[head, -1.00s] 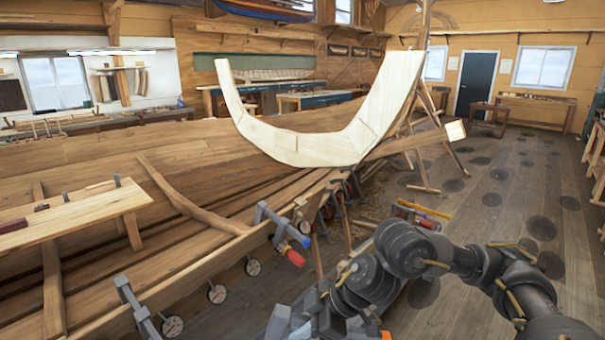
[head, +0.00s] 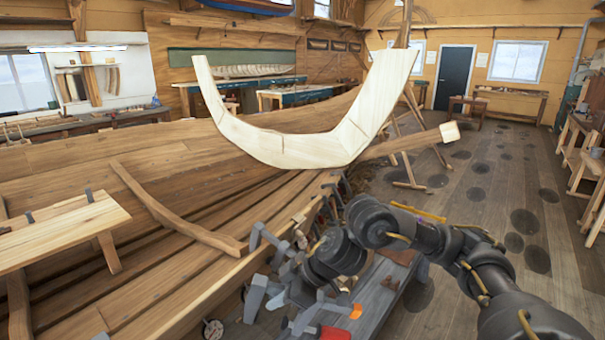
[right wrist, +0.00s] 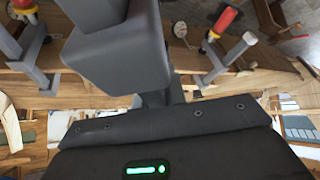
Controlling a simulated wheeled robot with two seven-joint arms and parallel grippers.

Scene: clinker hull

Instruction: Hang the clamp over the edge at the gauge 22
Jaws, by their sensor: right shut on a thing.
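My right gripper (head: 276,292) is beside the outer face of the hull's upper edge (head: 190,300), low in the head view. It is shut on a grey clamp (head: 254,300), which is partly hidden by the gripper. In the right wrist view a large grey block (right wrist: 115,60) fills the middle and hides most of what is held. Round dial gauges hang along the plank edge: one shows in the head view (head: 213,330) and one in the right wrist view (right wrist: 180,30). Their numbers are too small to read. My left gripper is out of view.
Another grey clamp (head: 263,238) sits on the hull edge just beyond my gripper. Red-handled clamps flank the gripper in the wrist view, left (right wrist: 32,50) and right (right wrist: 228,50). A grey bench (head: 385,295) stands below my right arm. Open floor lies to the right.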

